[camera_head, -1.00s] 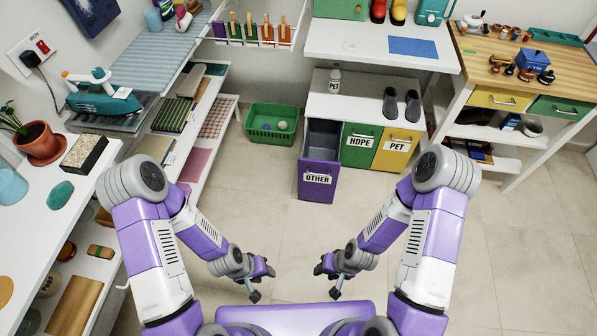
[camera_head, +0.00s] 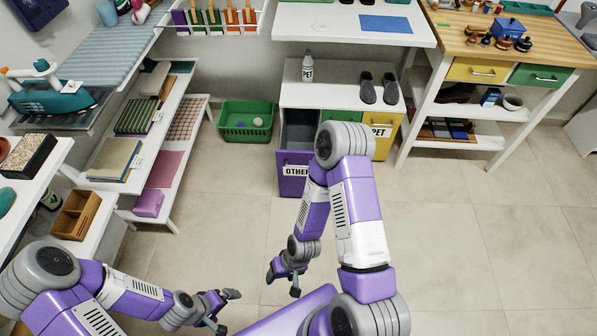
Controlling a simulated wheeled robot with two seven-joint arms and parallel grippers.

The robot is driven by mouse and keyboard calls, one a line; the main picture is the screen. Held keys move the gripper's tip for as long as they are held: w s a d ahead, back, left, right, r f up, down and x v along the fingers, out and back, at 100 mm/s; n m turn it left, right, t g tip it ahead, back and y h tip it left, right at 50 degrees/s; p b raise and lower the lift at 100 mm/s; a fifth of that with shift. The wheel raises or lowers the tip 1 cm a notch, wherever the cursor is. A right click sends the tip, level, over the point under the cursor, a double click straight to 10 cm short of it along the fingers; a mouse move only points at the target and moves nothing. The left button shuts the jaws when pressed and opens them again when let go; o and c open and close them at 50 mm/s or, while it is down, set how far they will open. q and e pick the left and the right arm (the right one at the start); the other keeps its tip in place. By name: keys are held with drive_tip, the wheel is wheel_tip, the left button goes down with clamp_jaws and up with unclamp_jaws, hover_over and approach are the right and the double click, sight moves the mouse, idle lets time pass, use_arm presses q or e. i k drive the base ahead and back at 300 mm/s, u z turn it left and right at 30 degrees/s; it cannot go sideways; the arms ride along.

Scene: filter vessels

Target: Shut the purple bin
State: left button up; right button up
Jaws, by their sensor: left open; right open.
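The purple bin (camera_head: 291,184), labelled OTHER, is a drawer pulled out from the white cabinet under the counter, with its dark grey inside showing. My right arm covers part of its front and right side. My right gripper (camera_head: 283,282) is open and empty, low in front of the bin and well apart from it. My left gripper (camera_head: 222,312) is open and empty at the bottom, further left and further from the bin.
A yellow bin (camera_head: 380,145) and a green bin (camera_head: 341,121), largely hidden by my arm, sit flush to the right. A green basket (camera_head: 245,133) stands on the floor left of the purple bin. The cabinet top (camera_head: 335,94) holds a PET bottle and grey slippers. Floor in front is clear.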

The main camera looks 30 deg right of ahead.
sight(296, 152)
drive_tip(key=z, duration=1.85)
drive_tip(key=i, duration=1.05)
drive_tip(key=u, duration=2.45)
